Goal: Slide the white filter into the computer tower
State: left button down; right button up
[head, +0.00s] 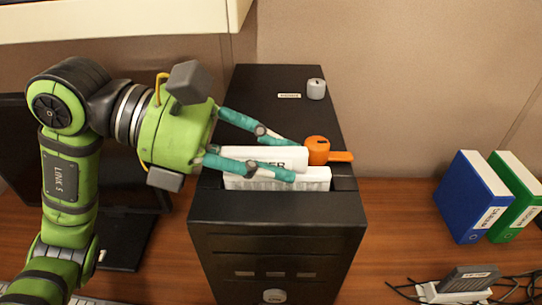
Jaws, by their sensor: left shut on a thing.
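The black computer tower (277,210) stands on the wooden desk with an opening in its top. The white filter (285,156), with a partly covered label ending in "TER", is at this opening. My left gripper (293,160) comes in from the left and is shut on the filter, one teal finger behind it and one in front. A white ribbed part (310,181) shows just in front of and below the front finger; I cannot tell whether it belongs to the filter. How deep the filter sits is hidden. My right gripper is not in view.
An orange knob with a handle (319,151) sits at the opening's right end. A small grey knob (316,89) is at the tower's back. Blue (472,200) and green (517,200) binders stand right. Cables and a power strip (455,292) lie front right. A shelf hangs above left.

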pick_arm(q)
jog(key=shift+f, duration=0.2)
jog(key=c, duration=1)
grip_release()
jog(key=o, duration=0.3)
jog(key=shift+d, duration=0.15)
jog(key=shift+s+f, duration=0.1)
